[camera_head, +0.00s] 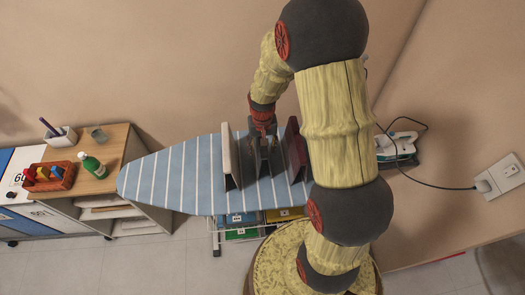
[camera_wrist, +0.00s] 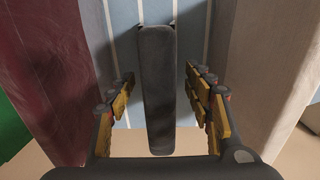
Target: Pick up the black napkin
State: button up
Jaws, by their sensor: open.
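The black napkin (camera_head: 266,160) stands folded on the blue striped ironing board, the middle one of three folded cloths. In the wrist view the napkin (camera_wrist: 158,100) is a long dark strip running down the middle. My gripper (camera_wrist: 160,78) is open, with one yellow-padded finger on each side of the napkin and a visible gap on both sides. In the head view my gripper (camera_head: 263,132) is at the napkin from above, and its fingers are partly hard to make out.
A beige cloth (camera_head: 230,158) and a maroon cloth (camera_head: 296,150) stand close on either side. The ironing board (camera_head: 165,180) is bare to the left. A green bottle (camera_head: 92,165) and a red basket (camera_head: 48,177) are on the left cabinet. An iron (camera_head: 398,146) is at right.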

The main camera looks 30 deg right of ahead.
jog(key=shift+c, duration=0.4)
jog(key=c, duration=1.1)
jog(key=shift+c, duration=0.5)
